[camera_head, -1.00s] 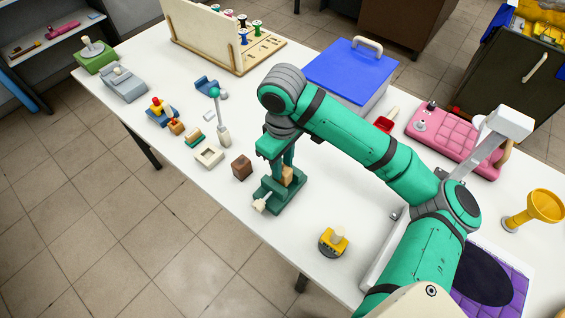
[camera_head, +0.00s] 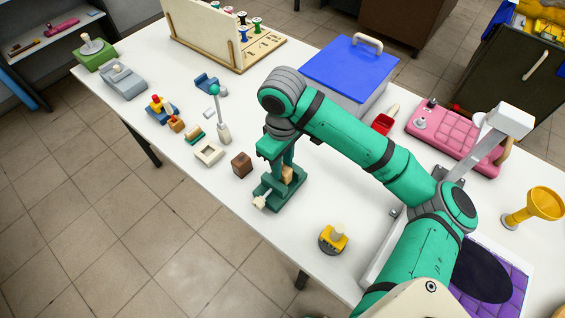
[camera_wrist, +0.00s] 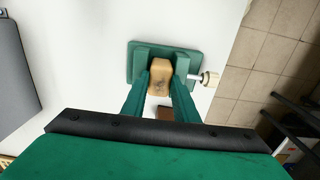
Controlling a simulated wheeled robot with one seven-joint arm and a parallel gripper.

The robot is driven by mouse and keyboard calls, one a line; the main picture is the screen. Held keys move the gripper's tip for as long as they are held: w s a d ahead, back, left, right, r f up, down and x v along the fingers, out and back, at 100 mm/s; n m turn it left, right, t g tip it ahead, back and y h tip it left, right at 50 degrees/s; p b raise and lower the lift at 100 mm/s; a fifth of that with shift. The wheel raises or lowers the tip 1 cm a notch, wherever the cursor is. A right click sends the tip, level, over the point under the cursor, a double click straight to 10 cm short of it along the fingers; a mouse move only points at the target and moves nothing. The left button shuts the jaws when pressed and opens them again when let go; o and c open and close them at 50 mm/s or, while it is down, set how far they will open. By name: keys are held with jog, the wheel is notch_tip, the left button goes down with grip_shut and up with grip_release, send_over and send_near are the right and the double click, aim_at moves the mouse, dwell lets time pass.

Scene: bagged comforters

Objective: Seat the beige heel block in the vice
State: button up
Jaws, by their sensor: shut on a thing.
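The beige heel block (camera_wrist: 160,77) sits between the two jaws of the dark green vice (camera_wrist: 192,59) in the wrist view. In the head view the block (camera_head: 287,174) shows as a small tan patch behind my fingers, and the vice (camera_head: 271,193) stands on the white table with its pale screw knob (camera_head: 260,201) toward the front edge. My gripper (camera_wrist: 160,92) points down over the vice and is shut on the block. Whether the block touches the vice floor is hidden.
A brown block (camera_head: 241,164) lies just left of the vice. A yellow-based knob piece (camera_head: 334,238) is to its right. A cream square ring (camera_head: 208,153) and a green-topped post (camera_head: 219,115) stand further left. A blue-lidded box (camera_head: 350,70) is behind my arm.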

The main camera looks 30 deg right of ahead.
jog(key=shift+f, duration=0.1)
jog(key=o, duration=1.8)
jog(key=shift+r, duration=3.45)
jog(key=shift+r, duration=0.1)
notch_tip(320, 180, up, 11)
jog(key=shift+f, duration=0.2)
